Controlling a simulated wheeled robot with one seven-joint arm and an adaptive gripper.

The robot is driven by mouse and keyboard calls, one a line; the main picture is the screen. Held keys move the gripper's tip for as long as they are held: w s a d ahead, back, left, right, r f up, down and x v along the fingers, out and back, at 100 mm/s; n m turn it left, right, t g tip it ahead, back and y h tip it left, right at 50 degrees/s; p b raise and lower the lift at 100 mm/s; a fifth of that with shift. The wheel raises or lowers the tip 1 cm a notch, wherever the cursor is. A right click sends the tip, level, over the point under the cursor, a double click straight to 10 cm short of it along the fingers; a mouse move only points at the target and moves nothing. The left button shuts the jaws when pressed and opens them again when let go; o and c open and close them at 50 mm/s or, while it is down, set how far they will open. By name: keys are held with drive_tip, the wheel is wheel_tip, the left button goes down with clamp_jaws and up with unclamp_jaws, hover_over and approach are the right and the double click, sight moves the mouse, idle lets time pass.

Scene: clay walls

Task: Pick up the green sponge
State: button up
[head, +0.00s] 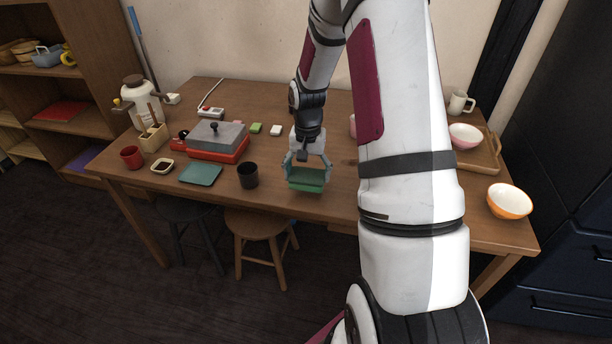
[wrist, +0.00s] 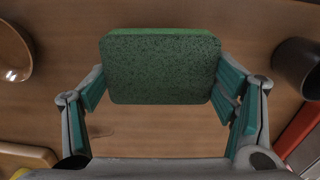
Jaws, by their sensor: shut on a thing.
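The green sponge (head: 306,184) is a green block with a darker speckled face, near the front edge of the table in the head view. In the wrist view the sponge (wrist: 160,68) fills the upper middle, between the two teal-padded fingers. My gripper (head: 307,170) is shut on it from both sides; its fingers also show in the wrist view (wrist: 160,88). How far the sponge is above the table cannot be told clearly.
A dark cup (head: 248,175) stands left of the sponge, with a teal mat (head: 201,173) beyond it. A red grill (head: 218,147) sits behind them, near a small green block (head: 256,128). An orange bowl (head: 509,201) and a wooden tray (head: 487,160) are at right.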

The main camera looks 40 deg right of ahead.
drive_tip(key=s+a+r, duration=0.1)
drive_tip(key=s+a, duration=0.3)
drive_tip(key=s, duration=1)
drive_tip(key=shift+r+p, duration=0.15)
drive_tip(key=shift+p, duration=0.25)
